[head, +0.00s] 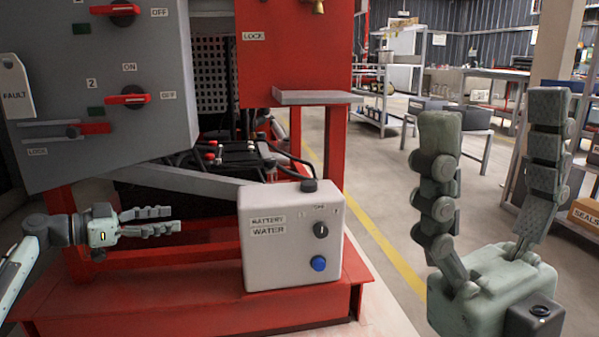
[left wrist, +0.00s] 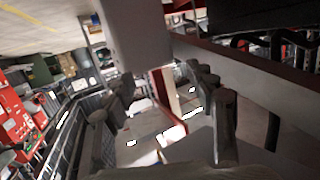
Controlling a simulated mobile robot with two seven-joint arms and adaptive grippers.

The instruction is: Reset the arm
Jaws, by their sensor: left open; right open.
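My left gripper (head: 176,219) is in the head view at the lower left, in front of the red pump frame and pointing right toward the white battery water box. Its fingers are a little apart with nothing between them. In the left wrist view its fingers (left wrist: 165,118) are apart, and a pale block edge shows above them. My right gripper (head: 495,112) stands upright at the right of the head view, close to the camera, its fingers wide apart and empty. It is well clear of the pump frame.
The white battery water box (head: 290,235) has a black knob and a blue button. A grey control panel (head: 100,80) with red switches hangs at the upper left. The red frame (head: 180,300) fills the lower left. A grey shelf (head: 318,97) juts out above the box. Open floor lies behind.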

